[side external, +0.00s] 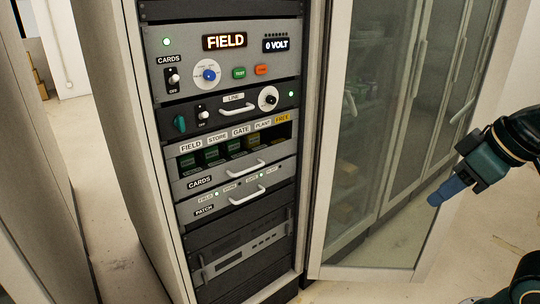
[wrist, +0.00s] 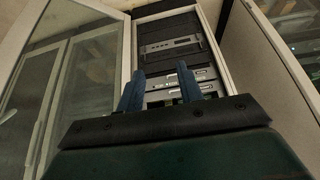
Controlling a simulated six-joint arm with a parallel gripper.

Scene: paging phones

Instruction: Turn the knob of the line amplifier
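The line amplifier (side external: 225,112) is a dark panel labelled LINE in the open rack, in the side view. At its right is a black knob on a round white dial (side external: 268,98), beside a lit green lamp. A teal knob (side external: 180,123) and a small OFF switch (side external: 202,112) sit at its left. My gripper (side external: 437,199) is at the right of the side view, well away from the rack. In the wrist view, its two blue fingers (wrist: 160,73) stand apart with nothing between them. The amplifier's knob cannot be made out in the wrist view.
Above the amplifier is a FIELD panel (side external: 222,71) with a blue knob and buttons. Below are a CARDS drawer (side external: 232,170) and a PATCH drawer (side external: 245,199) with handles. An open glass door (side external: 345,120) stands between the rack and my gripper in the side view.

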